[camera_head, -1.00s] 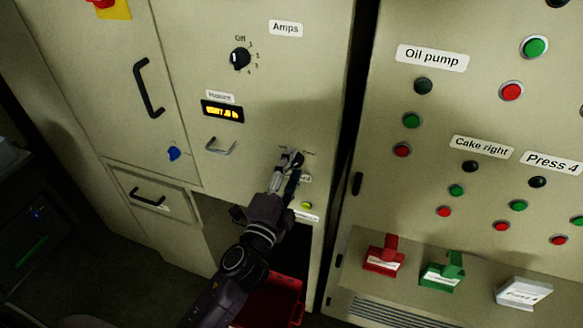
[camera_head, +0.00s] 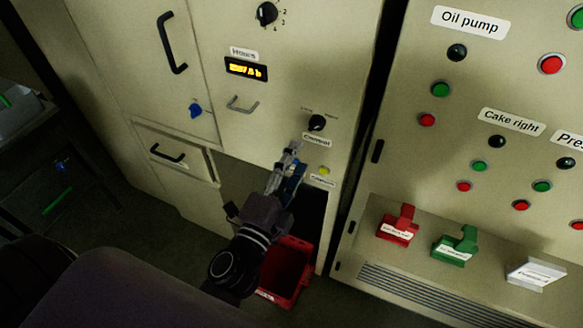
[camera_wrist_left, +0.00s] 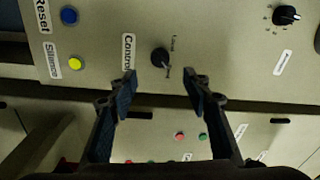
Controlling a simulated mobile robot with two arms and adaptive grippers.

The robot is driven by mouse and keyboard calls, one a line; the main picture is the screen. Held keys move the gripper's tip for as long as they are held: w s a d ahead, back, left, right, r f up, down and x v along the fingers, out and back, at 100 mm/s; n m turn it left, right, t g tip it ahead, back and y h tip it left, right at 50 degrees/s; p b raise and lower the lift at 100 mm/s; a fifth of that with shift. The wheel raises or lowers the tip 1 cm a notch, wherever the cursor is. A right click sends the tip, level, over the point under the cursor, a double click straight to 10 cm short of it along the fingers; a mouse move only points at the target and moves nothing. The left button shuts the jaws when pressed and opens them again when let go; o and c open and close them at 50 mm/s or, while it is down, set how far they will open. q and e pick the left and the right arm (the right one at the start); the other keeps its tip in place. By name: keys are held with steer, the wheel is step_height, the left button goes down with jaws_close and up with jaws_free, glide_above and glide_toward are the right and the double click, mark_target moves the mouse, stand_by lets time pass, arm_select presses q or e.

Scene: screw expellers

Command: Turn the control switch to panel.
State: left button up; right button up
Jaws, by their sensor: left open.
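The control switch (camera_head: 316,122) is a small black rotary knob on the beige cabinet, above its "Control" label (camera_head: 316,140). In the left wrist view the knob (camera_wrist_left: 160,58) shows between and beyond the fingertips. Its pointer appears turned toward the lower right there, near the lower of two small position labels. These labels are hard to read. My left gripper (camera_head: 290,155) is open and empty, below and left of the switch in the head view, apart from it. Its two fingers also show in the left wrist view (camera_wrist_left: 160,84). My right gripper is not in view.
A yellow button (camera_head: 324,170) sits below the switch, and a metal handle (camera_head: 243,104) is to its left. A red bin (camera_head: 288,275) stands in the opening underneath. A button panel with red (camera_head: 398,226) and green (camera_head: 456,245) blocks stands to the right.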

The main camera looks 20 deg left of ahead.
arm_select(q)
steer(key=shift+s+f, duration=0.1)
steer(key=shift+s, duration=0.9)
